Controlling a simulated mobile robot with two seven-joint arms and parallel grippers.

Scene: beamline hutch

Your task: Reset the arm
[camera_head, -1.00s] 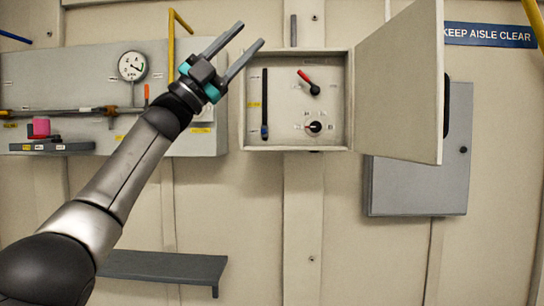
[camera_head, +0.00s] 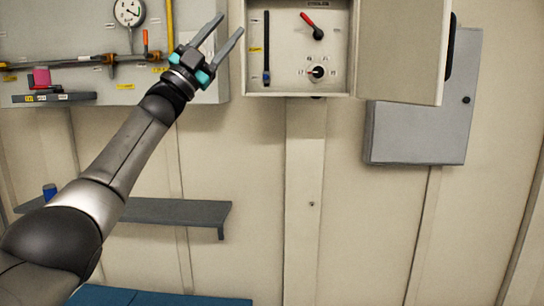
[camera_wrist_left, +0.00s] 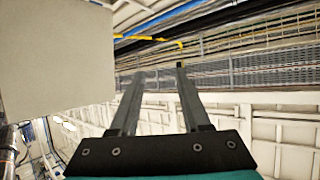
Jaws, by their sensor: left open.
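My left gripper (camera_head: 226,35) is open and empty. It is raised in front of the wall, just left of the open control box (camera_head: 298,91), with its fingers pointing up and right. In the left wrist view the two fingers of my left gripper (camera_wrist_left: 158,75) stand apart with nothing between them. The box holds a red-handled lever (camera_head: 313,27), a rotary knob (camera_head: 317,72) and a slim vertical slider (camera_head: 266,50). Its door (camera_head: 402,50) is swung open to the right. My right gripper is not in view.
A grey panel with a round gauge (camera_head: 129,12), pipes and a pink item (camera_head: 41,77) is behind the arm at left. A shelf (camera_head: 180,212) with a blue object (camera_head: 50,191) is below. A closed grey cabinet (camera_head: 420,138) is at right. The wall below the box is clear.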

